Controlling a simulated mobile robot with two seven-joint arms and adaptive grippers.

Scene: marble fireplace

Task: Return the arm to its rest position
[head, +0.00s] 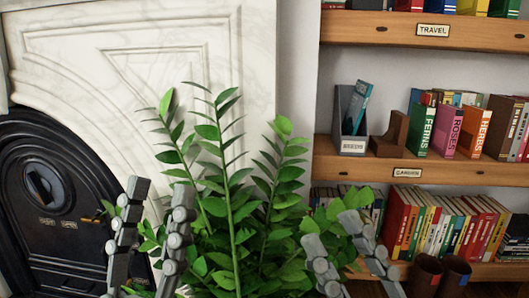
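My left gripper (160,192) rises from the lower left edge, its two grey fingers pointing up and apart. Nothing is held between them; the dark fireplace and pale marble show through the gap. My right gripper (331,225) rises from the bottom, right of centre. Its two grey fingers are also apart, with only leaves and shelf showing behind the gap. A leafy green plant (235,200) stands between the two grippers, and some leaves overlap them in the picture. Whether any leaf touches a finger I cannot tell. The plant's base is hidden below the frame.
A white marble fireplace (215,50) with a black iron insert (75,235) fills the left. Wooden bookshelves (450,178) stand at the right, with several books, a grey file holder (350,110) and brown cups (425,275). Bare wall shows between them.

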